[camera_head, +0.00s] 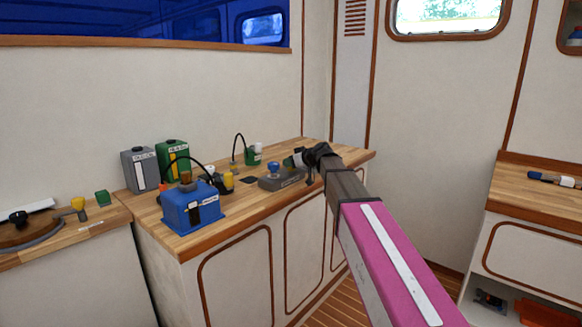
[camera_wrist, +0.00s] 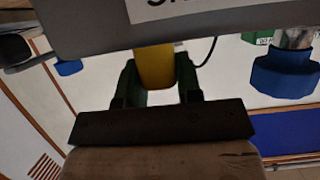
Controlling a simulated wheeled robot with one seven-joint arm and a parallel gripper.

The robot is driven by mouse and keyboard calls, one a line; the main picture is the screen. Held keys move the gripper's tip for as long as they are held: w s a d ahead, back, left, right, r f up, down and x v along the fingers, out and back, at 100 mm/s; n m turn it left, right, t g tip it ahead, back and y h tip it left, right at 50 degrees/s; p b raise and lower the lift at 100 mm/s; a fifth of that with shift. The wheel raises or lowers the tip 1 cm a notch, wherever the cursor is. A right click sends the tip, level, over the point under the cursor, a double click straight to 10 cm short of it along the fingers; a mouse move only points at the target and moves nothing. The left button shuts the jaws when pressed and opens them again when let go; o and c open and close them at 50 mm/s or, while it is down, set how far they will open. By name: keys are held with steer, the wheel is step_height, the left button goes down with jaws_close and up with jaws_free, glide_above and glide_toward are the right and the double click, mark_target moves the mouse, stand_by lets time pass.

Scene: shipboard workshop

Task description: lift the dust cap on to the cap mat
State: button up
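My gripper (camera_head: 303,157) is at the far right of the counter, just beyond a grey unit (camera_head: 281,180) with a blue knob. In the wrist view its two dark fingers (camera_wrist: 157,78) stand on either side of a yellow piece (camera_wrist: 157,66), perhaps the dust cap. I cannot tell whether they grip it. The yellow piece meets the lower edge of a labelled grey body (camera_wrist: 215,25). The head view does not show this piece clearly at the fingertips. A small dark flat patch (camera_head: 249,180) left of the grey unit may be the cap mat.
A blue box (camera_head: 191,208) stands at the counter's front left, with grey (camera_head: 138,171) and green (camera_head: 172,160) canisters behind it. Yellow-topped fittings (camera_head: 229,180) and a small green container (camera_head: 253,156) are nearby. A blue round part (camera_wrist: 284,75) is right in the wrist view.

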steer(key=shift+r, duration=0.15)
steer(key=shift+r, duration=0.55)
step_height(320, 180, up, 2)
steer(key=shift+r, duration=0.25)
steer(key=s+a+r, duration=0.4)
steer(key=s+r, duration=0.3)
steer(key=s, duration=0.4)
steer(key=w+d+f+m+t+h, duration=0.1)
steer(key=w+d+m+t+h, duration=0.2)
steer(key=d, duration=0.6)
steer(key=w+d+m+h, duration=0.2)
steer(key=d+m+h, duration=0.2)
steer(key=d, duration=0.5)
steer(key=w+d+f+m+t+h, duration=0.1)
steer(key=w+d+m+t+h, duration=0.2)
steer(key=d, duration=0.6)
steer(key=s+a+n+g+y, duration=0.2)
steer(key=a+n+y, duration=0.1)
steer(key=a, duration=0.6)
steer(key=s+a+r+n+g+y, duration=0.1)
steer(key=s+a+n+g+y, duration=0.1)
steer(key=a, duration=0.7)
steer(key=s+a+r+n+g+y, duration=0.1)
steer(key=s+a+n+y, duration=0.3)
steer(key=a, duration=0.5)
steer(key=shift+n+g+y, duration=0.5)
